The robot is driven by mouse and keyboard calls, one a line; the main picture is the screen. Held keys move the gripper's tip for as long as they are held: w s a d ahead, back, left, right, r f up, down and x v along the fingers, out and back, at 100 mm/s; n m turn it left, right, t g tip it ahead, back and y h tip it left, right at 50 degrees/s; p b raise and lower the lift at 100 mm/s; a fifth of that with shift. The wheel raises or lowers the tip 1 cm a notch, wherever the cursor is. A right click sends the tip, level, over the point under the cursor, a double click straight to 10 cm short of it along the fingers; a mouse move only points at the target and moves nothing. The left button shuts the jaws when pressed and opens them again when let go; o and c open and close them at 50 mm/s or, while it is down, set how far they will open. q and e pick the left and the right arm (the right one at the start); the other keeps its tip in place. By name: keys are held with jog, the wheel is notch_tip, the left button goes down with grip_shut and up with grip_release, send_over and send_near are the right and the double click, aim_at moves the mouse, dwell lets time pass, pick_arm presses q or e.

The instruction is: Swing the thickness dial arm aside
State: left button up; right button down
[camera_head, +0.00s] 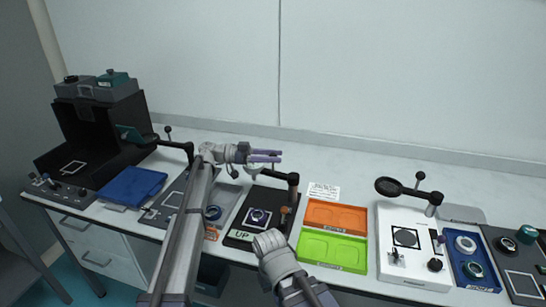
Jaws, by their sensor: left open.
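The thickness gauge (236,236) is a black base marked UP near the middle of the bench, with a round blue-rimmed part (257,216) on it. Its black dial arm (280,175) reaches left from a post (293,190) at the base's right side. A small pale dial (254,169) shows at the arm's left end, partly hidden by my gripper. My left gripper (279,156) is open, with its purple fingers pointing right just above the arm. I cannot tell whether they touch it. My right arm's end (269,242) is low in front of the gauge; its jaws cannot be made out.
An orange tray (335,204) and a green tray (331,261) lie right of the gauge. A white instrument with a magnifier arm (410,190) stands further right. A blue pad (132,184) and a black box station (110,125) are at left. The wall is behind.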

pick_arm(q)
jog(key=a, duration=0.2)
jog(key=w+a, duration=0.1)
jog(key=a, duration=0.4)
jog(key=shift+w+a, duration=0.25)
jog(key=shift+a, duration=0.1)
notch_tip(320, 180, up, 5)
jog(key=p, duration=0.5)
jog(key=shift+r, duration=0.1)
notch_tip(320, 180, up, 5)
jog(key=p, duration=0.5)
send_over(250, 166)
jog(key=shift+s, duration=0.1)
jog(key=shift+f, duration=0.2)
